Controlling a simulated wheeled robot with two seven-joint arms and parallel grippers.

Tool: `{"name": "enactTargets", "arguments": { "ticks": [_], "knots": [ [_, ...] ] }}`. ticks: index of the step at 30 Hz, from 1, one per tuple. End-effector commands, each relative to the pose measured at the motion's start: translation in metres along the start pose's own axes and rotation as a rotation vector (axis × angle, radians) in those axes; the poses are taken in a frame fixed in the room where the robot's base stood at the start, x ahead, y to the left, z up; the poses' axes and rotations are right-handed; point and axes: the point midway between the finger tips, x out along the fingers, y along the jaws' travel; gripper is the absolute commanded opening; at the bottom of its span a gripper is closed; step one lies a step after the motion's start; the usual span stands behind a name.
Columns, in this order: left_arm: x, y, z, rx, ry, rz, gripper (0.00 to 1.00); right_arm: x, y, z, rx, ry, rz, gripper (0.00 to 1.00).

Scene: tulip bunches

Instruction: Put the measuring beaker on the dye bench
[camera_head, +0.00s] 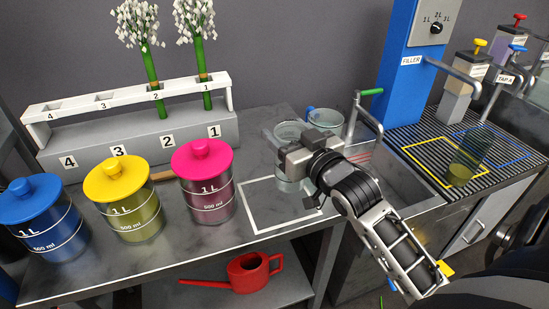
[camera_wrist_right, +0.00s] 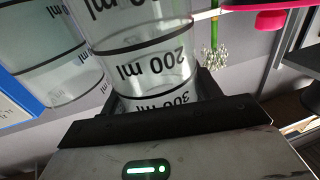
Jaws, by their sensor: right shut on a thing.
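My right gripper (camera_head: 293,157) is shut around a clear measuring beaker (camera_head: 288,184). In the right wrist view the held beaker (camera_wrist_right: 145,45) shows black rings and the marks 200 ml and 300 ml between the jaws. It is over the right part of the dye bench (camera_head: 265,245), at the back right of the white square outline (camera_head: 252,231). The gripper hides much of it, and I cannot tell whether its base touches the bench. My left gripper is not in view.
Lidded dye jars in blue (camera_head: 45,225), yellow (camera_head: 125,205) and pink (camera_head: 205,185) stand left of the outline. Another clear beaker (camera_head: 325,118) is just behind the gripper. A sink (camera_head: 400,185) lies right. A red watering can (camera_head: 248,273) sits below.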

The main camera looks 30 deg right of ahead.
Motion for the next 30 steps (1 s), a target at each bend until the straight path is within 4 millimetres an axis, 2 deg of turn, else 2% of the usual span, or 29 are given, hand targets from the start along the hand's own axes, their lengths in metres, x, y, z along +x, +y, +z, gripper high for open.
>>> {"name": "enactTargets", "arguments": {
  "ticks": [1,6,11,17,29,30],
  "knots": [
    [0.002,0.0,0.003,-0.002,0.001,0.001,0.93,0.008,-0.003,0.012,0.003,0.0,0.001,0.11],
    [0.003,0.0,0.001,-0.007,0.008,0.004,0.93,0.023,-0.01,0.031,0.0,0.002,0.0,0.11],
    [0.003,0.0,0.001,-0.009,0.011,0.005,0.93,0.03,-0.013,0.041,0.001,0.002,0.0,0.11],
    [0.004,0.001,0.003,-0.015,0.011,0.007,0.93,0.031,-0.013,0.069,0.0,-0.001,0.0,0.11],
    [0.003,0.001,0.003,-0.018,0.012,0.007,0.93,0.031,-0.013,0.074,0.0,0.002,0.0,0.11],
    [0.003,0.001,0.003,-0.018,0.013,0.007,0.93,0.031,-0.013,0.075,0.0,0.001,0.0,0.65]
  ]
}}
